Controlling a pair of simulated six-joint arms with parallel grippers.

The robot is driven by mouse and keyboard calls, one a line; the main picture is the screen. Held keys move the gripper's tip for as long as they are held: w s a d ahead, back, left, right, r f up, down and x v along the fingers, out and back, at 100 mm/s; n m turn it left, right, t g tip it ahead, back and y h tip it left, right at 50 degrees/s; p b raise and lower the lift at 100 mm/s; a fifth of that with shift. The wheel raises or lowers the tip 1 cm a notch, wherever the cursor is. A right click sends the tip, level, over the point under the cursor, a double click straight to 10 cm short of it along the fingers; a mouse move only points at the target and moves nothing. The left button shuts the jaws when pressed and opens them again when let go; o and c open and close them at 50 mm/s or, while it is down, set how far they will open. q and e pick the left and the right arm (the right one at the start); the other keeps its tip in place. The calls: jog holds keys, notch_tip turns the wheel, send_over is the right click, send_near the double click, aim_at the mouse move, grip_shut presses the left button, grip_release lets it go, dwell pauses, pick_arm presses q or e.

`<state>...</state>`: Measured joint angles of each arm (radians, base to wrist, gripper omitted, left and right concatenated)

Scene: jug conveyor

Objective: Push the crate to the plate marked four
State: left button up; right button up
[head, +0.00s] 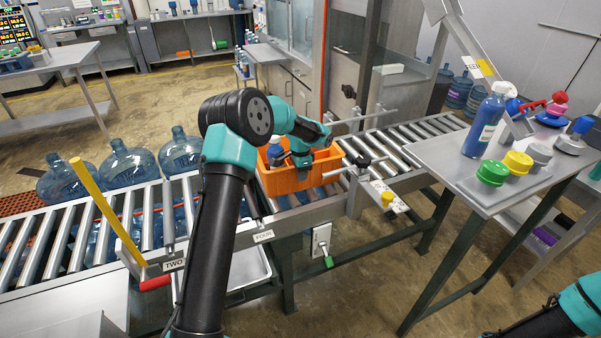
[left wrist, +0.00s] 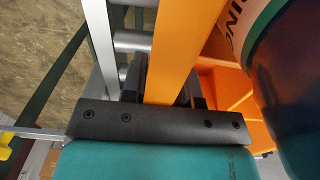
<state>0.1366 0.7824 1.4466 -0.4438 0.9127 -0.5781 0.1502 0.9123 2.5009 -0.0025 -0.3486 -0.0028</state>
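The orange crate (head: 285,181) sits on the conveyor rollers, beside the rail stretch with the plate marked FOUR (head: 263,236). Another plate, marked TWO (head: 174,265), is further left on the rail. My left gripper (head: 301,160) is down at the crate, partly hidden by its own wrist. In the left wrist view its dark fingers (left wrist: 165,88) lie close on both sides of an orange crate wall (left wrist: 180,40). A bottle (left wrist: 290,70) stands inside the crate next to the gripper. My right arm shows only at the lower right corner; its gripper is out of view.
Several blue jugs (head: 127,165) stand behind the conveyor at left. A clamp-like metal fixture (head: 362,165) stands at the rail right of the crate. A side table (head: 470,205) holds a spray bottle and coloured caps.

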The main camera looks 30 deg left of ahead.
pick_arm(q)
grip_shut()
dwell(0.4)
